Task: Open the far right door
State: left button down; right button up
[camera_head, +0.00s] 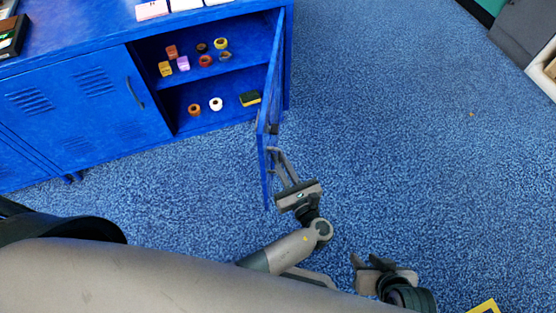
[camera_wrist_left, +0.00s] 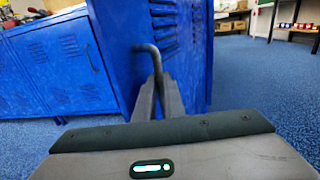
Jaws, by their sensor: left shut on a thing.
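The far right door (camera_head: 268,115) of the blue cabinet stands swung open, nearly edge-on in the head view. Its vented blue face (camera_wrist_left: 165,35) fills the middle of the left wrist view. The curved door handle (camera_wrist_left: 154,55) sticks out from that face. My left gripper (camera_head: 276,158) is shut on the handle, on the outer side of the door; its closed fingers (camera_wrist_left: 162,88) meet the handle's lower end in the wrist view. My right gripper (camera_head: 369,263) is low in the head view, away from the cabinet; its fingers look apart and empty.
The open compartment has a shelf (camera_head: 225,68) with several small coloured items; a few more sit on its floor. A closed cabinet door (camera_head: 95,100) is to the left. Blue carpet (camera_head: 400,120) to the right of the door is clear. Grey furniture (camera_head: 525,35) stands at the far right.

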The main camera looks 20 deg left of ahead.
pick_arm(q)
jog(key=shift+w+d+r, duration=0.15)
jog(key=shift+w+r, duration=0.1)
jog(key=shift+w, duration=0.15)
jog(key=c, duration=1.8)
grip_release()
jog(key=shift+c, duration=0.2)
jog(key=shift+f, duration=0.2)
jog(key=shift+s, duration=0.15)
jog(key=v, duration=0.7)
jog(key=shift+s+d, duration=0.15)
